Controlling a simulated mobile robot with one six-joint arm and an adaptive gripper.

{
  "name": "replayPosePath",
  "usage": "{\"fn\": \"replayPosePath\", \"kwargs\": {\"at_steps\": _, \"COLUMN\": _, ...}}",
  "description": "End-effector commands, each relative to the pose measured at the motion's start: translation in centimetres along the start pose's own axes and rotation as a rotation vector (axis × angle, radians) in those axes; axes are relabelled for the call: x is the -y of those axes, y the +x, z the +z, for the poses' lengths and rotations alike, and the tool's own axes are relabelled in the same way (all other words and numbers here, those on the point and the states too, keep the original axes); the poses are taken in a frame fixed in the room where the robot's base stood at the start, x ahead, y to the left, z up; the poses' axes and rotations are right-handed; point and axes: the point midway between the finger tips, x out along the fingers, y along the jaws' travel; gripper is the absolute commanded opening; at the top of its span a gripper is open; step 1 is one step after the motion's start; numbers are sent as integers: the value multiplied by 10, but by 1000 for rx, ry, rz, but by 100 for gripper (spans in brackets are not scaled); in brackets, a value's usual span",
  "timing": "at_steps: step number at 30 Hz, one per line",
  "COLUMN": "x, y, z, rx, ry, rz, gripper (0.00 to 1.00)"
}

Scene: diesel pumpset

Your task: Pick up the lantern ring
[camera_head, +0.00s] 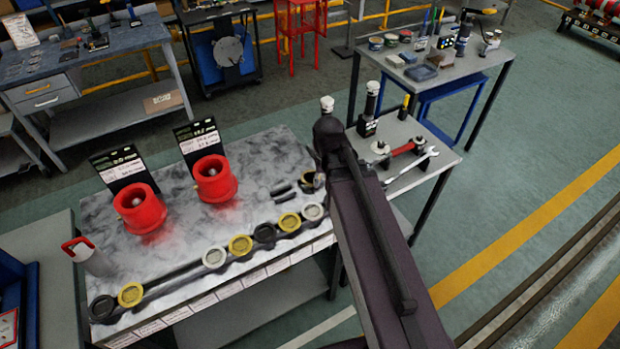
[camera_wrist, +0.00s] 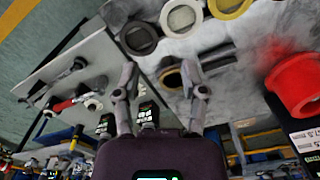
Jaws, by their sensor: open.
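I cannot tell for sure which ring is the lantern ring. A dark and brass-coloured round piece (camera_wrist: 172,80) lies on the grey mottled tabletop in the wrist view, seen between my fingers; it also shows beside my arm in the head view (camera_head: 311,182). A row of rings in a dark holder runs along the table edge: a grey one (camera_head: 313,211), a yellow one (camera_head: 289,221) and several more. The wrist view shows a black ring (camera_wrist: 124,38) at the row's end. My gripper (camera_wrist: 158,70) is open and empty above the table. My arm hides it in the head view.
Two red cups (camera_head: 140,207) (camera_head: 215,180) with black signs stand on the left of the table. Two dark bars (camera_head: 283,192) lie near the brass piece. A side table (camera_head: 440,158) with wrenches stands to the right.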

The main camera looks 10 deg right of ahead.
Motion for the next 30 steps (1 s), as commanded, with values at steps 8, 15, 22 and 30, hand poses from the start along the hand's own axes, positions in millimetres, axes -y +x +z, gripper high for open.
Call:
{"fn": "replayPosePath", "kwargs": {"at_steps": 8, "x": 4, "y": 0, "z": -99, "rx": 0, "ry": 240, "rz": -1, "gripper": 55}}
{"fn": "replayPosePath", "kwargs": {"at_steps": 15, "x": 5, "y": 0, "z": -138, "rx": 0, "ry": 373, "rz": -1, "gripper": 55}}
{"fn": "replayPosePath", "kwargs": {"at_steps": 22, "x": 5, "y": 0, "z": -138, "rx": 0, "ry": 382, "rz": -1, "gripper": 55}}
{"fn": "replayPosePath", "kwargs": {"at_steps": 30, "x": 5, "y": 4, "z": -138, "rx": 0, "ry": 380, "rz": -1, "gripper": 55}}
